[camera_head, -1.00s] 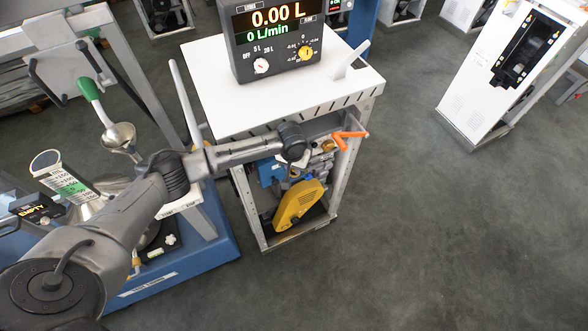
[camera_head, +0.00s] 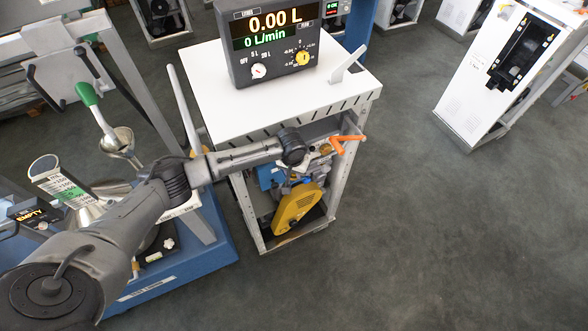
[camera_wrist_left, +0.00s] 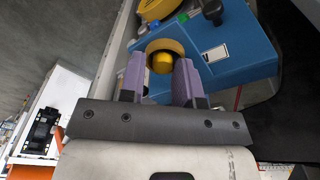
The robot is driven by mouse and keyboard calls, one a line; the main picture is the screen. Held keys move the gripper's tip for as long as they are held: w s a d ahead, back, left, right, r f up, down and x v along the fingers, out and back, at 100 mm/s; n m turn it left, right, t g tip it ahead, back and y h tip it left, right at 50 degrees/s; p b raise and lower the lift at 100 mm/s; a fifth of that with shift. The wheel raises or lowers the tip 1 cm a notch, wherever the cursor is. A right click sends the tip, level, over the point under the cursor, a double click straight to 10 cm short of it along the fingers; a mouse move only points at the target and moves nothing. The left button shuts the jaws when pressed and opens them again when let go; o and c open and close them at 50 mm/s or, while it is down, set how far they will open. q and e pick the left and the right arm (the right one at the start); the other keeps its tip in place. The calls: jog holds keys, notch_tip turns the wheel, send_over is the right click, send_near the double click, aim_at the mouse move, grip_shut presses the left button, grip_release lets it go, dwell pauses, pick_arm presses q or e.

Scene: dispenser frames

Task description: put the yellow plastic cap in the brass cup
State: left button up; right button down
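In the left wrist view a round yellow-gold piece (camera_wrist_left: 163,62) with a tan, brass-like rim (camera_wrist_left: 166,44) shows at the fingertips. I cannot tell whether this is the yellow cap, the brass cup or both. My left gripper (camera_wrist_left: 160,58) has its two purple fingers apart, one on each side of the piece. Whether they touch it is unclear. In the head view my left arm reaches over to the cart, and its wrist hangs beside the cart's open front; the fingertips are hard to make out there. My right gripper is not in view.
A white-topped cart (camera_head: 225,85) carries a display unit (camera_head: 270,45). Under its top are a yellow housing (camera_head: 298,208), a blue box (camera_wrist_left: 235,50) and an orange handle (camera_head: 345,143).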

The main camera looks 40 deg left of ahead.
pick_arm(q)
jog(key=shift+o, duration=0.4)
jog(key=shift+s+a+f, duration=0.35)
jog(key=shift+a+f, duration=0.1)
jog(key=shift+f, duration=0.2)
jog(key=shift+r, duration=0.25)
notch_tip(320, 180, up, 13)
jog(key=s, duration=0.1)
jog(key=s+d+f+m+h, duration=0.1)
jog(key=s+d+f+m, duration=0.2)
jog(key=s+d+f, duration=0.3)
jog(key=s+d+f+m+h, duration=0.15)
jog(key=s+d+f, duration=0.25)
jog(key=s+d, duration=0.45)
jog(key=s+a+m+t+y, duration=0.1)
jog(key=s+t+y, duration=0.1)
jog(key=s, duration=1.5)
jog(key=shift+s+a+r+p, duration=0.3)
jog(key=shift+s+r, duration=0.05)
